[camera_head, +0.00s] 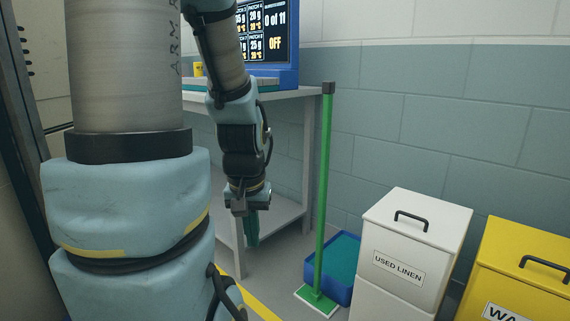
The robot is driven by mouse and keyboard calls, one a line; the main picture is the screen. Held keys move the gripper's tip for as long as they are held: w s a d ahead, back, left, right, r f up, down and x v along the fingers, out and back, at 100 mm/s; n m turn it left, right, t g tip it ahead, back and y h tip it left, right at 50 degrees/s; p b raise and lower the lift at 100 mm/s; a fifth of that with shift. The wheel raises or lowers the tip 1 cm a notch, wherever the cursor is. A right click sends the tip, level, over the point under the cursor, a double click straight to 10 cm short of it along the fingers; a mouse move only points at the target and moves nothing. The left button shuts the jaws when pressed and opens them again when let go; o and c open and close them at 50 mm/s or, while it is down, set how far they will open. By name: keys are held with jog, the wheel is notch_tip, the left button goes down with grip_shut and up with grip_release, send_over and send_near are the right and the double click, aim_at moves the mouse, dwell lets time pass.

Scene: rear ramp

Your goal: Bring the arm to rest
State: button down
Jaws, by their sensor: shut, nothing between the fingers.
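My arm shows in the head view, with its large blue and grey links at the left and its far end hanging down near the middle. My gripper (251,232) is at the lower end of the arm, pointing down, with greenish fingers. It is shut with nothing seen in it. It hangs in front of the grey table, apart from the floor.
A grey table (290,96) with a lower shelf bears a blue-framed screen (268,42). A green post (323,190) stands right of my gripper. A blue bin (343,268), a white used linen box (416,232) and a yellow box (522,265) stand further right.

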notch_tip(320, 180, up, 26)
jog(key=p, duration=2.3)
